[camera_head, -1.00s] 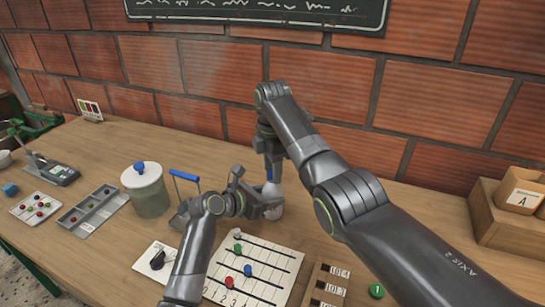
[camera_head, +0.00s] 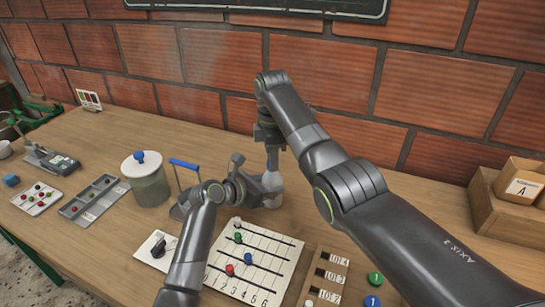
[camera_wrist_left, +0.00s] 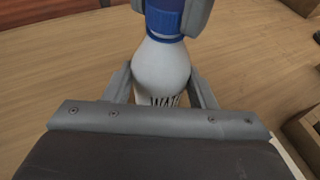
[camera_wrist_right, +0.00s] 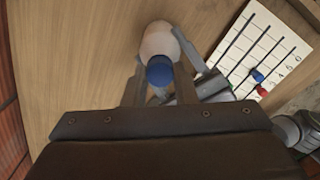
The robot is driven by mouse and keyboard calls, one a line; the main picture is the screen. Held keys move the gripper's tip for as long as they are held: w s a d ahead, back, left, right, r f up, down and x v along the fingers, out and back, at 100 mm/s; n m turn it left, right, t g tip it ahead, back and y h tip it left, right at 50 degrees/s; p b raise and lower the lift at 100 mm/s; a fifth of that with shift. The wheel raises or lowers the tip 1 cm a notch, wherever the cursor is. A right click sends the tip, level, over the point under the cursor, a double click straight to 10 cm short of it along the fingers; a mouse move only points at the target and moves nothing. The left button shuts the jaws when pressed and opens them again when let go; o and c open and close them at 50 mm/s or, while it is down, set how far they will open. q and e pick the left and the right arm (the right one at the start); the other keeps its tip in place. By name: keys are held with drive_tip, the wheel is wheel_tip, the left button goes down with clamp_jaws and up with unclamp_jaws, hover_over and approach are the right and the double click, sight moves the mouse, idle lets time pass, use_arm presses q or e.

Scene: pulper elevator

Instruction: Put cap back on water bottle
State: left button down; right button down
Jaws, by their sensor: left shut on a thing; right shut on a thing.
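The white water bottle (camera_head: 270,190) stands upright behind the numbered board, and my left gripper (camera_head: 262,188) is shut around its body. The left wrist view shows the bottle (camera_wrist_left: 162,70) between those fingers, with dark lettering partly hidden. The blue cap (camera_wrist_left: 165,20) is at the bottle's top, between the fingers of my right gripper (camera_head: 271,150), which is shut on it from above. The right wrist view shows the blue cap (camera_wrist_right: 159,70) in line with the white bottle (camera_wrist_right: 158,40). I cannot tell whether the cap is fully seated.
The numbered board (camera_head: 250,272) with coloured beads lies in front of the bottle. A lidded jar (camera_head: 147,180) and a blue-handled holder (camera_head: 184,164) stand to the left. Wooden boxes (camera_head: 500,200) are at the right. The brick wall rises behind, and the back right tabletop is clear.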

drive_tip(key=m, duration=1.2)
drive_tip(key=shift+m, duration=0.3)
drive_tip(key=m, duration=1.5)
drive_tip(key=shift+m, duration=0.3)
drive_tip(key=c, duration=1.1)
unclamp_jaws()
drive_tip(key=shift+f, duration=0.1)
